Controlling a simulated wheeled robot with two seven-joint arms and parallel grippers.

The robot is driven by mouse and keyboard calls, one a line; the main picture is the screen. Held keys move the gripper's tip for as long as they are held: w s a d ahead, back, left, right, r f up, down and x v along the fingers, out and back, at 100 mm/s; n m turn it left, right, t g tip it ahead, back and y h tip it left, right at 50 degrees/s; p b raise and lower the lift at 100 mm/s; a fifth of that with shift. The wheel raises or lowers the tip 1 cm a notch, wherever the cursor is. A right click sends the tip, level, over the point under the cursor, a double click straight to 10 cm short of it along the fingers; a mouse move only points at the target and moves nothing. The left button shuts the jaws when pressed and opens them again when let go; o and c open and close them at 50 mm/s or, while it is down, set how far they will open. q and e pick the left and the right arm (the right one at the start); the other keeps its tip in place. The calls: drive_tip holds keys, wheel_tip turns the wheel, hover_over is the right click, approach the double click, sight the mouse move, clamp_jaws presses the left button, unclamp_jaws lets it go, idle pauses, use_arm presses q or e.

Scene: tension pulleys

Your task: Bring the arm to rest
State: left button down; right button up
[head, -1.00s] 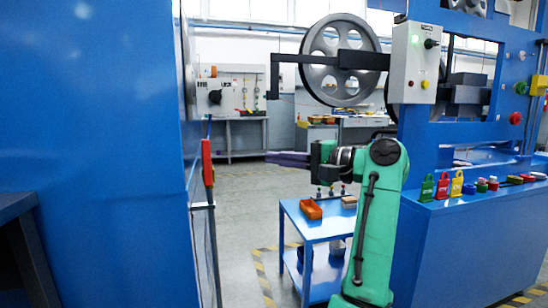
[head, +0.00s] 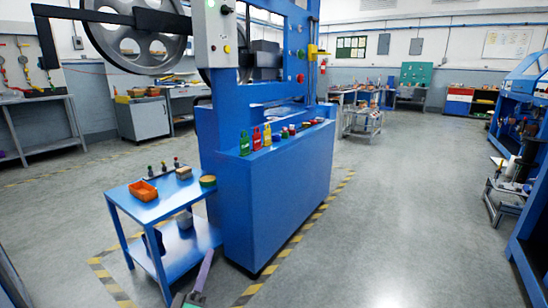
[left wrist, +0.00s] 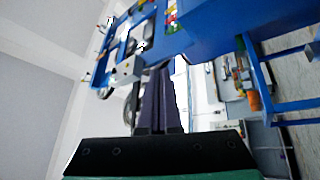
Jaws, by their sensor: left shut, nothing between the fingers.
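My left gripper (head: 205,268) shows at the bottom edge of the head view. Its purple fingers point up and slightly right in the picture, in front of the blue cart and the blue machine base. In the left wrist view the fingers (left wrist: 161,82) lie together, shut with nothing between them. Most of the left arm is out of the head view. My right gripper is in neither view.
A blue cart (head: 148,211) with an orange bin (head: 143,190) stands left of the blue machine (head: 275,190). Padlocks (head: 257,138) line the machine's ledge. A large pulley (head: 135,45) is above. Open floor (head: 400,220) lies to the right, with another blue frame (head: 530,200) beyond it.

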use_arm(q)
drive_tip(key=s+d+f+m+g+h, duration=0.1)
drive_tip(key=s+d+f+m+g, duration=0.25)
drive_tip(key=s+f, duration=0.4)
drive_tip(key=s+d+f+m+g+h, duration=0.1)
drive_tip(key=s+d+f+m+g, duration=0.1)
drive_tip(key=s+f+m+g, duration=0.45)
drive_tip(key=s+d+f+m+g+h, duration=0.1)
drive_tip(key=s+d+f+m+g, duration=0.2)
drive_tip(key=s+f, duration=0.55)
drive_tip(key=s+a+g+y+p, duration=0.6)
drive_tip(key=s+a+p, duration=1.2)
drive_tip(key=p, duration=1.7)
drive_tip(key=shift+s+a+r+g, duration=0.2)
drive_tip(key=shift+s+r+g, duration=0.15)
drive_tip(key=shift+s+g, duration=0.8)
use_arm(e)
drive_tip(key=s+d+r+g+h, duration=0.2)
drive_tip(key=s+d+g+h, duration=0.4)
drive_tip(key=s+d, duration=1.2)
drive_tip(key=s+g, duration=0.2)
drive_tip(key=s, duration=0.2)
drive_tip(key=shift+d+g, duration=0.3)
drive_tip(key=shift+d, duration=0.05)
use_arm(q)
drive_tip(key=shift+s, duration=0.15)
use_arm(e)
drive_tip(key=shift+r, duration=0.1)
